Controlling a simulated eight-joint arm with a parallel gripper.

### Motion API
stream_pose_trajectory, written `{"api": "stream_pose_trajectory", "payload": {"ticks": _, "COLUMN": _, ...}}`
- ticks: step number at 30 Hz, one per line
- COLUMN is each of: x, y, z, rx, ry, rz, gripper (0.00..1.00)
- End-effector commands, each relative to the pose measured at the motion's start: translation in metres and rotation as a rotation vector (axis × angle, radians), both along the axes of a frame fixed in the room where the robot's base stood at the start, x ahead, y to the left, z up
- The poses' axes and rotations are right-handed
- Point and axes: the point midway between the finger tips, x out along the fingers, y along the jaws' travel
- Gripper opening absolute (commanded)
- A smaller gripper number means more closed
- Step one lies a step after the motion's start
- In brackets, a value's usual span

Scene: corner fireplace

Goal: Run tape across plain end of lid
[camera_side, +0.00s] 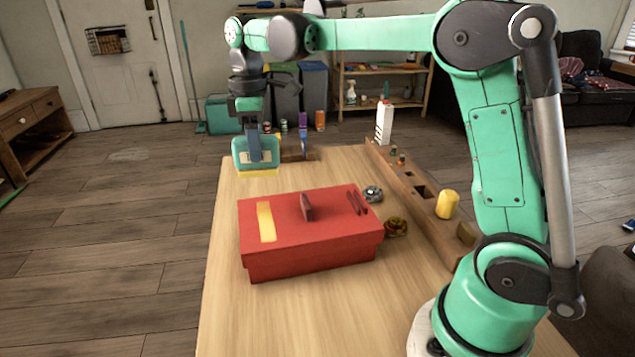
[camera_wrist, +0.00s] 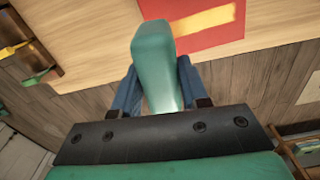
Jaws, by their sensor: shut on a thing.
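A red box with a red lid (camera_side: 335,228) stands on the table. The lid has an upright dark red handle (camera_side: 306,207) in its middle and two dark strips (camera_side: 357,203) near its right end. A yellow strip (camera_side: 266,222) lies across the lid's left end; it also shows in the wrist view (camera_wrist: 205,20). My gripper (camera_side: 257,158) is shut on a teal tape dispenser (camera_side: 240,150), with a yellow edge at its bottom. It holds the dispenser in the air near the box's back left, apart from the lid. In the wrist view the dispenser (camera_wrist: 154,55) sits between the blue fingers.
A wooden rack (camera_side: 410,190) along the table's right side holds a yellow cylinder (camera_side: 447,204) and a white bottle (camera_side: 384,123). A metallic round piece (camera_side: 373,193) and an amber one (camera_side: 396,227) lie right of the box. The table's front (camera_side: 300,315) is clear.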

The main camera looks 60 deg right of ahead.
Motion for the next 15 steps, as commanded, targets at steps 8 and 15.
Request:
{"api": "stream_pose_trajectory", "payload": {"ticks": 8, "x": 0.0, "y": 0.0, "z": 0.02, "rx": 0.0, "ry": 0.0, "rz": 0.0, "gripper": 0.0}}
{"api": "stream_pose_trajectory", "payload": {"ticks": 15, "x": 0.0, "y": 0.0, "z": 0.021, "rx": 0.0, "ry": 0.0, "rz": 0.0, "gripper": 0.0}}
